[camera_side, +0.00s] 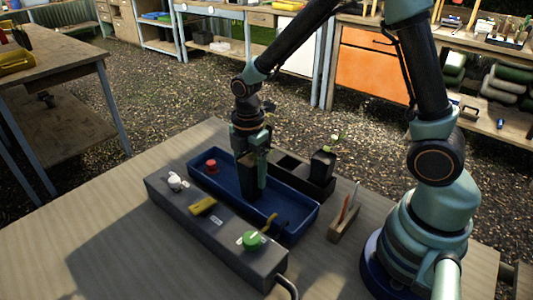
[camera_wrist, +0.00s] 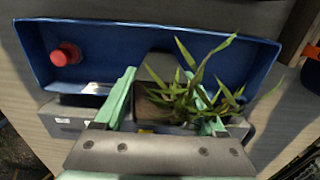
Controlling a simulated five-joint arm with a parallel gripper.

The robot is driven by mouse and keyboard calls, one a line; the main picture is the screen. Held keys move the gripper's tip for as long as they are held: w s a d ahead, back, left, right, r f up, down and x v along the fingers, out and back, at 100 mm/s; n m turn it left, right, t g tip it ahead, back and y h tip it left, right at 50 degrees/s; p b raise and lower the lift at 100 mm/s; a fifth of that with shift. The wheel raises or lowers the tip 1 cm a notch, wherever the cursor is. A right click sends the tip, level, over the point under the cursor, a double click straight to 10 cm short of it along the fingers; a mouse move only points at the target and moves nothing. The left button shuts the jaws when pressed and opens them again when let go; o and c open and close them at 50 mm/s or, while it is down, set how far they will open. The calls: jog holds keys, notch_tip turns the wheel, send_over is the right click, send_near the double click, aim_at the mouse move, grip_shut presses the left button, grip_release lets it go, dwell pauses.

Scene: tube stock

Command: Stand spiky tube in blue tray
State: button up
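The spiky tube (camera_side: 248,186) is a dark, square-sided tube, upright in the side view with its lower end inside the blue tray (camera_side: 205,182). In the wrist view its thin, pointed green leaves (camera_wrist: 185,85) fan out to the right. My gripper (camera_side: 257,180) points down into the tray with its fingers on either side of the tube. The wrist view shows the green fingers (camera_wrist: 168,100) closed around it. The tray also shows in the wrist view (camera_wrist: 110,32). Whether the tube's base touches the tray floor is hidden.
A red-topped item (camera_side: 211,165) stands at the tray's left end, and a small yellow piece (camera_side: 269,222) is near its right end. A grey control box (camera_side: 215,228) runs along the front. Behind is a black crate (camera_side: 290,167) holding a dark tube (camera_side: 322,166). A wooden holder (camera_side: 344,222) stands right.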

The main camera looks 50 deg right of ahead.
jog(key=shift+o, duration=1)
notch_tip(320, 180, up, 12)
jog(key=shift+r, duration=0.1)
jog(key=s+d+r+m+t, duration=0.2)
jog(key=s+m, duration=0.2)
jog(key=m, duration=0.5)
jog(key=s+d+r+m+t, duration=0.2)
jog(key=s+m, duration=0.3)
jog(key=m, duration=0.4)
jog(key=shift+d+r+t, duration=0.25)
jog(key=shift+r+t, duration=0.55)
